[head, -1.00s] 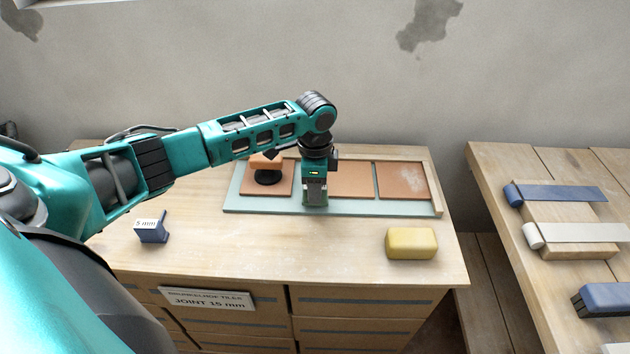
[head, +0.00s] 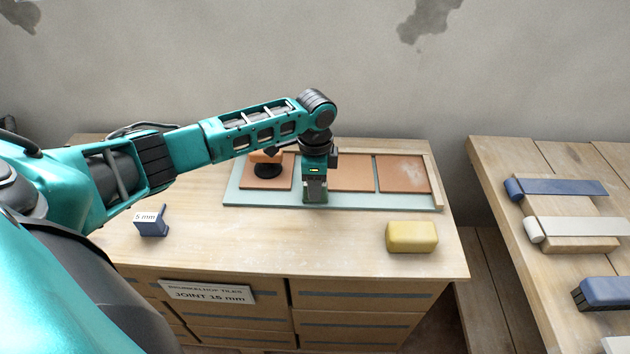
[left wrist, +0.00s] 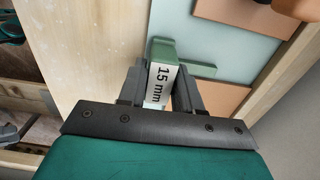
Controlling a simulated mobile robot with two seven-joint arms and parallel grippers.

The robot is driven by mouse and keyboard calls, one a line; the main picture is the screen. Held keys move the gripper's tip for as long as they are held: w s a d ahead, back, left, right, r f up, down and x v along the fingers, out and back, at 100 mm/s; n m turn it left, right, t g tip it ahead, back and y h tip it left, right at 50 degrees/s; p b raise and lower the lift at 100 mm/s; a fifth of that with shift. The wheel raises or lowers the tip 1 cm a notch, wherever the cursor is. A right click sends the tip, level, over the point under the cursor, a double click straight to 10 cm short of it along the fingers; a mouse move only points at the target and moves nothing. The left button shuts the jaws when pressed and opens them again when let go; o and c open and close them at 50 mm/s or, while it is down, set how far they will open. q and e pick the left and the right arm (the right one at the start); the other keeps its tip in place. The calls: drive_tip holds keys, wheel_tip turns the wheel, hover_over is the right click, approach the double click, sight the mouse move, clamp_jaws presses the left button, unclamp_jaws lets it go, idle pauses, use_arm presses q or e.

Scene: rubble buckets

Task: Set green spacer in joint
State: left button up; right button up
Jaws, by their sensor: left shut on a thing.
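My left gripper (head: 315,198) points down over the tile board (head: 270,202), between the left tile (head: 249,182) and the middle tile (head: 352,174). In the left wrist view my left gripper (left wrist: 164,82) is shut on the green spacer (left wrist: 168,52), which has a white "15 mm" label. A thin green part of the spacer reaches right over the pale board, in the gap between two terracotta tiles. I cannot tell whether it touches the board or the tiles. In the head view the fingers hide the spacer. My right gripper is not in view.
An orange-and-black suction lifter (head: 267,166) stands on the left tile. A blue "5 mm" spacer (head: 152,222) stands at the table's left, a yellow sponge (head: 412,237) at the right. The front middle of the table is clear. A side bench (head: 520,235) holds several tools.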

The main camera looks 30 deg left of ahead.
use_arm(q)
drive_tip(key=shift+f, duration=0.1)
drive_tip(key=o, duration=1.1)
wheel_tip(320, 180, up, 13)
drive_tip(key=p, duration=0.1)
drive_tip(key=shift+s+f, duration=0.1)
